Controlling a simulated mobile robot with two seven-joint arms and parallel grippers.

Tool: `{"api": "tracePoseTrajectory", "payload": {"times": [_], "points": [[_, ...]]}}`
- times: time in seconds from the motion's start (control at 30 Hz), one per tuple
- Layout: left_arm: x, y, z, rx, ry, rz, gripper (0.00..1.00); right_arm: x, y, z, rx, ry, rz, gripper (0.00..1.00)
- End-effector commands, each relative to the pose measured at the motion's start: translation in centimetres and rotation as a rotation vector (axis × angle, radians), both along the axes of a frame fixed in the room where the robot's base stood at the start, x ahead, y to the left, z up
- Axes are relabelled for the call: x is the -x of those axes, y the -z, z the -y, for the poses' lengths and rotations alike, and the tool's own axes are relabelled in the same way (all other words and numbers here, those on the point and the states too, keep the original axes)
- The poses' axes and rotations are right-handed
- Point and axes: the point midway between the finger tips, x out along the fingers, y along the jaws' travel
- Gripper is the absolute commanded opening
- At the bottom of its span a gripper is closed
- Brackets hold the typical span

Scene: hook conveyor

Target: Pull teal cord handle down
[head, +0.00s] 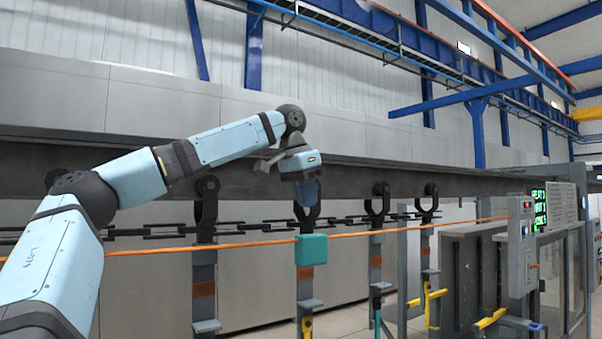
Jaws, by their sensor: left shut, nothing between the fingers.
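The teal cord handle (311,250) is a small block on a taut orange cord (420,228) that runs across the view. My left arm comes in from the left, and its gripper (307,194) points down, shut and empty. In the picture it is above the teal handle, with a gap between them; how far apart they are in depth I cannot tell. My right gripper is not in view.
A dark chain (145,231) and several hanging hooks (376,202) line the conveyor beam (450,182) close to the gripper. A grey control box (521,250) and a green-lettered display (540,207) stand at the right. Yellow-handled parts (490,319) sit at lower right.

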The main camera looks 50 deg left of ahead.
Motion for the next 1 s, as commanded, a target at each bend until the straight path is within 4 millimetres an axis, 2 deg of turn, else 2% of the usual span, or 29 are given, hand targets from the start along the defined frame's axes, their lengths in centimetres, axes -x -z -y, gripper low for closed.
{"api": "tracePoseTrajectory", "payload": {"times": [0.1,0.23,0.43,0.77,0.87,1.0], "points": [[-0.3,2.2,0.0,0.002,0.001,-0.002,0.00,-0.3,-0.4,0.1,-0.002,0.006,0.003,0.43],[-0.3,3.9,0.0,0.002,0.000,0.000,0.00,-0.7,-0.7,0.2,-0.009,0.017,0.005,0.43],[-0.3,5.1,0.0,0.000,-0.001,0.001,0.00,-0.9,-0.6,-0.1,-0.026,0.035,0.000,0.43],[-0.3,5.2,0.0,-0.001,-0.001,0.001,0.00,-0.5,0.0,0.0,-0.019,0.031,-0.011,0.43],[-0.3,6.3,0.0,0.000,-0.001,0.000,0.00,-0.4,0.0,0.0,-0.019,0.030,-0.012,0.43],[-0.3,8.9,0.0,0.001,-0.001,-0.001,0.00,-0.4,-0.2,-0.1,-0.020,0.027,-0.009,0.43]]}}
